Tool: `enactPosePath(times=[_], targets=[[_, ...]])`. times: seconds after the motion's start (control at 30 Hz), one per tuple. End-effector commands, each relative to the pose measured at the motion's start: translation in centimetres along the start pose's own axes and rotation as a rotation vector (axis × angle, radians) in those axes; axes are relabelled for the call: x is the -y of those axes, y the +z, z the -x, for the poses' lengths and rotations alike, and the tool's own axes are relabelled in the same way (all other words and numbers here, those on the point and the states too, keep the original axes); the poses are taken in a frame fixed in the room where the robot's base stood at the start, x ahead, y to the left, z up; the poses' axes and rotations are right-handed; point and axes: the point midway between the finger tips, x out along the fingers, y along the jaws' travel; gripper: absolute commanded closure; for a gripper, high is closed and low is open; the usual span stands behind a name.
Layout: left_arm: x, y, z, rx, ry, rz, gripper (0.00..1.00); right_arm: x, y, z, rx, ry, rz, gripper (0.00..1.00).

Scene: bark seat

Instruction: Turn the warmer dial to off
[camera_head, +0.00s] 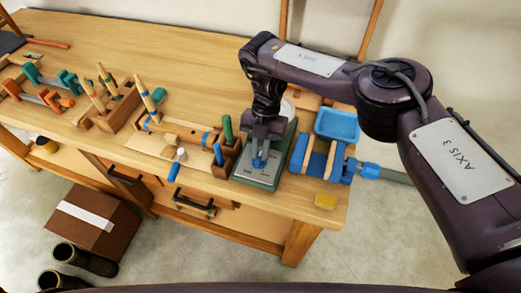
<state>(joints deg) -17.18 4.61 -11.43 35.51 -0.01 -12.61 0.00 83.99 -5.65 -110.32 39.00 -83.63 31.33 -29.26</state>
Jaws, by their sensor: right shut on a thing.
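The warmer (269,180) is a green-edged box with a light grey top plate, standing near the right end of the workbench. Its blue dial (259,163) sticks up from the plate. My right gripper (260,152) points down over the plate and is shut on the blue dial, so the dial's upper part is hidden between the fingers. The dial's pointing direction cannot be made out. A pale round thing stands at the back of the warmer, partly behind my arm. My left gripper is not in view.
A blue-and-wood vise (318,160) with a blue tray (337,125) stands right of the warmer. The bench's back middle is clear.

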Motion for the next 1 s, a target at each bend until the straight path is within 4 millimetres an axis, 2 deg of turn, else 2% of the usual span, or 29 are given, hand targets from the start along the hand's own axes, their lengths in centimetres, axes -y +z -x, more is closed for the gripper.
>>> enactPosePath(times=[0.33, 0.37, 0.53, 0.83, 1.0], targets=[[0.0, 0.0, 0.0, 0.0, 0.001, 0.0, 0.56, 0.0, 0.0, 0.0, 0.001, -0.002, 0.005, 1.0], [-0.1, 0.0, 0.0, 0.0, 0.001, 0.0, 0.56, 0.0, 0.0, 0.0, 0.0, -0.002, 0.005, 0.86], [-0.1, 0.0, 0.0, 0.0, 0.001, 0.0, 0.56, 0.0, 0.0, 0.0, 0.0, -0.002, 0.004, 0.65], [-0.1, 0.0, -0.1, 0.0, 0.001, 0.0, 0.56, 0.0, 0.0, 0.2, 0.001, -0.002, 0.004, 0.65], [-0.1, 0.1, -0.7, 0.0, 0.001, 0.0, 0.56, -0.1, 0.1, 2.1, 0.007, -0.003, 0.005, 0.65]])
